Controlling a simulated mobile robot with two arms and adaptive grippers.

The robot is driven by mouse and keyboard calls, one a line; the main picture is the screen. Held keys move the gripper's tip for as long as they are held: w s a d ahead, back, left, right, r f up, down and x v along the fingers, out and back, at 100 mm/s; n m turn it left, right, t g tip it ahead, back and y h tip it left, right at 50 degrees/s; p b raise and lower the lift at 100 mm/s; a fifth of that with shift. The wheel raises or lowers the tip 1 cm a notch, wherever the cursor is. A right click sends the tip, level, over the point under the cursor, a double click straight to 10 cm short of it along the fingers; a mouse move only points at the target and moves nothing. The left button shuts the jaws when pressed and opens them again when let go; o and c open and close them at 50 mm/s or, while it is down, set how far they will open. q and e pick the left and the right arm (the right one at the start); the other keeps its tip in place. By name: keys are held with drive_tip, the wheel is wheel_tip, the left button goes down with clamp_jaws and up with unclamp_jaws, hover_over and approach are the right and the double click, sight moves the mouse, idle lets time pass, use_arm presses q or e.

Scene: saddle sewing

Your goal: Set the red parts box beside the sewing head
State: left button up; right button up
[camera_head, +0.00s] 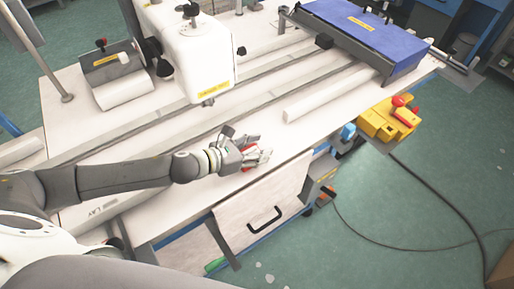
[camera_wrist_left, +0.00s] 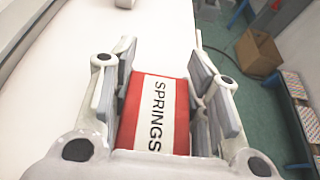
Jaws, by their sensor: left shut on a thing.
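The red parts box (camera_wrist_left: 157,112) has a white label reading SPRINGS. In the left wrist view it sits between the two fingers of my left gripper (camera_head: 257,157), which is shut on it. In the head view the gripper hides most of the box, and only small bits of red show. The gripper is over the front part of the white table, near its front edge. I cannot tell whether the box touches the table top. The white sewing head (camera_head: 203,62) stands farther back and to the left of the gripper. My right gripper is not in view.
A long white bar (camera_head: 330,92) lies on the table (camera_head: 300,135) right of the gripper. A blue panel (camera_head: 370,35) covers the back right. A grey holder with a white roll (camera_head: 125,88) stands at left.

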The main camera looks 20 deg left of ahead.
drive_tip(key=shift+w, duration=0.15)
use_arm(q)
drive_tip(key=o, duration=0.6)
drive_tip(key=shift+f, duration=0.15)
drive_tip(key=o, duration=0.5)
drive_tip(key=shift+c, duration=0.2)
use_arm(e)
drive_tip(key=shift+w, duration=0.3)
use_arm(q)
drive_tip(key=b+v, duration=0.3)
drive_tip(key=v, duration=0.6)
drive_tip(key=shift+s+a, duration=0.15)
drive_tip(key=shift+s, duration=0.05)
drive_tip(key=shift+s+a+b, duration=0.35)
drive_tip(key=shift+a+b, duration=0.1)
drive_tip(key=shift+b, duration=0.15)
drive_tip(key=shift+s+a+r+b, duration=0.2)
drive_tip(key=shift+s+r+b, duration=0.3)
drive_tip(key=shift+r, duration=0.2)
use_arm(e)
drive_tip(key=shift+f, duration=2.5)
